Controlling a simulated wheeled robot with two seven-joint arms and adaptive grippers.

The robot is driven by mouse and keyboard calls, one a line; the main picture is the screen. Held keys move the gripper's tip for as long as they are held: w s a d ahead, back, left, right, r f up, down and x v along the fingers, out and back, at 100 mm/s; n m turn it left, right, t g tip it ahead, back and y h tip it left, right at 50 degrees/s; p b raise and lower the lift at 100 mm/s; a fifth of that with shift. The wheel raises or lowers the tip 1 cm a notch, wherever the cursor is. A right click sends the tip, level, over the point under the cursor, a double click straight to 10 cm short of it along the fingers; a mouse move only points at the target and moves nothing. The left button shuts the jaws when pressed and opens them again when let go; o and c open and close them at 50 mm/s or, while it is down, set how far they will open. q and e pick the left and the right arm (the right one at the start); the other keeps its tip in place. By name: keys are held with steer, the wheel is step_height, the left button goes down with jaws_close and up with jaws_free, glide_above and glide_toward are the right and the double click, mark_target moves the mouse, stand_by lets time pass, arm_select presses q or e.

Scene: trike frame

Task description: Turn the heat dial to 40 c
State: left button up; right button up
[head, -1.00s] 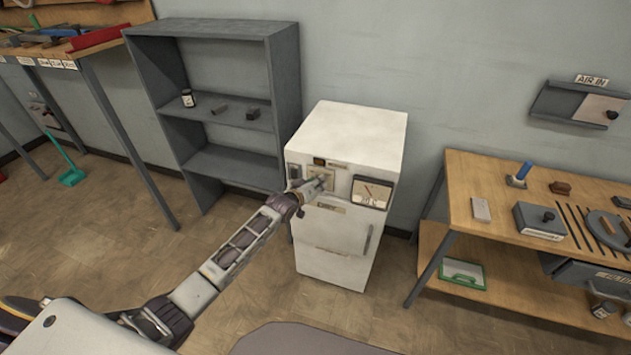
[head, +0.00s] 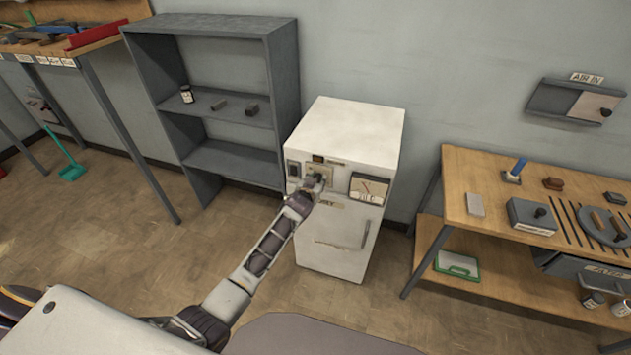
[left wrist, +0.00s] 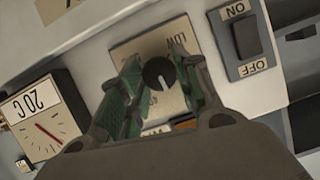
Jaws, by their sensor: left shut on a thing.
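The white cabinet (head: 345,150) stands against the wall, with its control panel facing me. My left gripper (head: 318,180) is at the panel and hides most of the dial in the head view. In the left wrist view the heat dial (left wrist: 159,73) is a round black knob with a white pointer line, on a plate with LOW lettering. My left gripper (left wrist: 158,92) has its green-padded fingers on both sides of the knob, shut on it. The gauge (left wrist: 40,120) reads 20 C and has a red needle; it also shows in the head view (head: 369,188). My right gripper is not in view.
An ON/OFF switch (left wrist: 240,38) sits close beside the dial plate. A grey shelf (head: 285,80) stands left of the cabinet and a wooden workbench (head: 470,170) stands to its right. Open floor (head: 130,235) lies at the left.

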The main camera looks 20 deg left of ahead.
arm_select(q)
steer(key=m+y+b, duration=0.1)
steer(key=m+b, duration=0.1)
steer(key=m+y+b, duration=0.1)
steer(key=m+b, duration=0.1)
steer(key=b, duration=0.1)
steer(key=f+m+t+y+b, duration=0.1)
steer(key=m+y+b, duration=0.1)
steer(key=shift+d, duration=0.35)
steer(key=shift+s+m+b, duration=0.1)
steer(key=shift+m+b, duration=0.3)
steer(key=shift+b, duration=0.25)
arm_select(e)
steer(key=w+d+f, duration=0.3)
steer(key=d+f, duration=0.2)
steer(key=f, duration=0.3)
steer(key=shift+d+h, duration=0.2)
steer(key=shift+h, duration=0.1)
arm_select(q)
steer(key=shift+r, duration=0.1)
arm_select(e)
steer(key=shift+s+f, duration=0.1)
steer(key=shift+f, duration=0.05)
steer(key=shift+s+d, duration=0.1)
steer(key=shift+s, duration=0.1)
